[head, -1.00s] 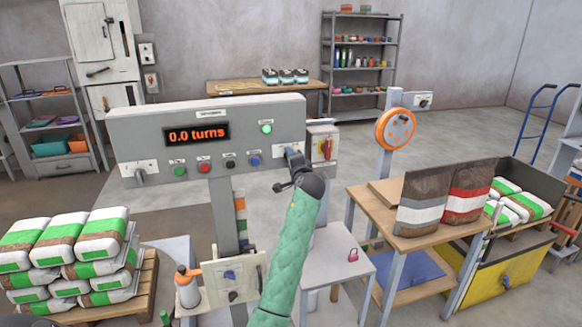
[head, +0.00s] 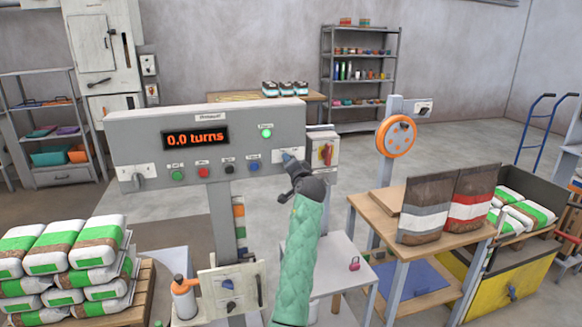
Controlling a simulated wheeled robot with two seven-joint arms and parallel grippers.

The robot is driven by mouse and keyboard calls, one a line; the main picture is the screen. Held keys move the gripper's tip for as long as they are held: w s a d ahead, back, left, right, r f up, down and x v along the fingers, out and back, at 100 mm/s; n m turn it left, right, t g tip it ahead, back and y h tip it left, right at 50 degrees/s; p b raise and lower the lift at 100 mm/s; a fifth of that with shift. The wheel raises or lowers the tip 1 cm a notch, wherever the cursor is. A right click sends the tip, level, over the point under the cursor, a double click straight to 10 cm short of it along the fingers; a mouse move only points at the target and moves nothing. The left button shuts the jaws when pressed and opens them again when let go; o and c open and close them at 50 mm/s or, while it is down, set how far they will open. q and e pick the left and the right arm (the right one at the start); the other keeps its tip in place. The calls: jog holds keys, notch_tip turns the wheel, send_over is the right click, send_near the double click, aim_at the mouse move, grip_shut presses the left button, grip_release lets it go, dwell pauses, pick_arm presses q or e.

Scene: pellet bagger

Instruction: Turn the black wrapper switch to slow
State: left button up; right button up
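A grey control panel (head: 250,115) stands at centre left, its display (head: 195,136) reading "0.0 turns". A dark switch knob (head: 287,158) sits on a pale plate at the panel's right end, partly hidden by my gripper. A grey switch knob (head: 138,180) sits at the panel's left end. The labels are too small to read, so I cannot tell which is the wrapper switch or its setting. Contact and finger opening cannot be made out.
Several coloured buttons (head: 203,173) line the panel's lower edge. A lower plate (head: 245,285) carries more switches, with a spray bottle (head: 184,297) beside it. A grey box with a red switch (head: 325,152) stands close right. A wooden table (head: 362,208) holds bags.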

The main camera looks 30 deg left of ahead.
pick_arm(q)
jog(key=shift+f, duration=0.15)
jog(key=o, duration=1)
jog(key=b+v, duration=0.2)
jog(key=v, duration=0.5)
jog(key=shift+s+d, duration=0.25)
jog(key=shift+d, duration=0.05)
pick_arm(e)
jog(key=shift+t+y, duration=0.3)
jog(key=shift+t, duration=0.1)
jog(key=a+f, duration=0.1)
jog(key=w+a+f, duration=0.1)
jog(key=f, duration=0.1)
jog(key=shift+w+a, duration=0.1)
jog(key=shift+a, duration=0.15)
jog(key=shift+a, duration=0.15)
